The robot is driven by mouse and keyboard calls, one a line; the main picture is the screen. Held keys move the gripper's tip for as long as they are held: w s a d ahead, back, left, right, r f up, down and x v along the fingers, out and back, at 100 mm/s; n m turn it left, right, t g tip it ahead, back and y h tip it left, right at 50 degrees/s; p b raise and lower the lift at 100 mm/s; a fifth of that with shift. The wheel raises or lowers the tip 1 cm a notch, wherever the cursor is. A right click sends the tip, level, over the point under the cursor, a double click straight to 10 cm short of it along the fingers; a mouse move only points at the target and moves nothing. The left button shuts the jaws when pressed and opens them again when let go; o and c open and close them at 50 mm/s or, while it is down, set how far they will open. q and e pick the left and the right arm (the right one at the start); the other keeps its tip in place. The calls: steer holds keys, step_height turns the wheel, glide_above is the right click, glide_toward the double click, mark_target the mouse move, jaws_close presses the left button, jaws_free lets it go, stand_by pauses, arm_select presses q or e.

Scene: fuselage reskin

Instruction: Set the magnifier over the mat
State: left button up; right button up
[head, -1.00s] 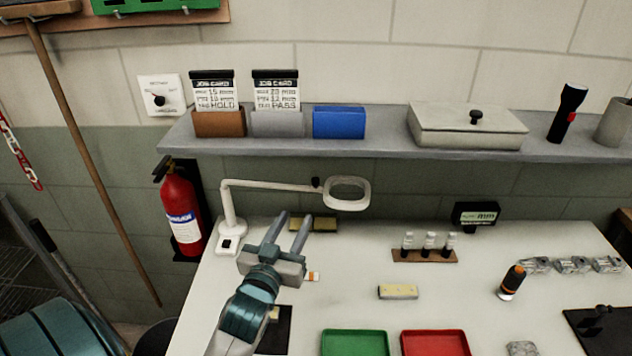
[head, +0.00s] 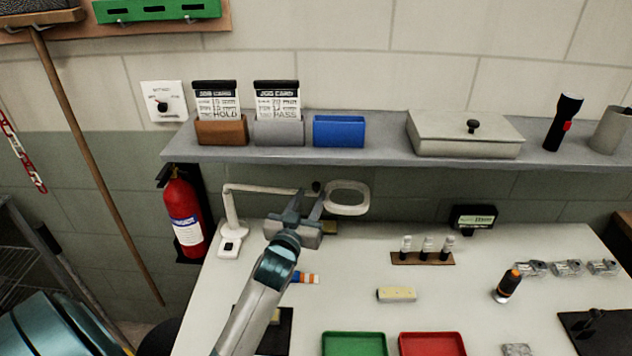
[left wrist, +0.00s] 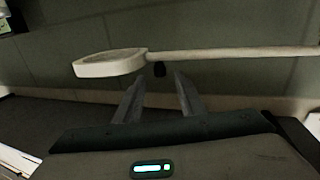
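The white magnifier (head: 346,198) has a ring-shaped head on a jointed arm, with its base (head: 230,240) at the table's back left. My left gripper (head: 308,201) is open and empty, just in front of the arm near the head. A black mat (head: 283,335) lies at the front left, partly hidden by my left arm. My right gripper is not in view.
A green tray (head: 354,343) and a red tray (head: 432,343) stand at the front. A yellowish block (head: 396,295) and a rack of vials (head: 423,258) lie mid-table. A grey shelf (head: 390,152) overhangs the back. A fire extinguisher (head: 184,215) stands left.

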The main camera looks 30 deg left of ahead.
mark_target(315, 188)
arm_select(q)
steer(key=shift+p+x, duration=0.6)
steer(key=shift+x, duration=2.35)
steer(key=shift+c, duration=0.3)
jaws_close()
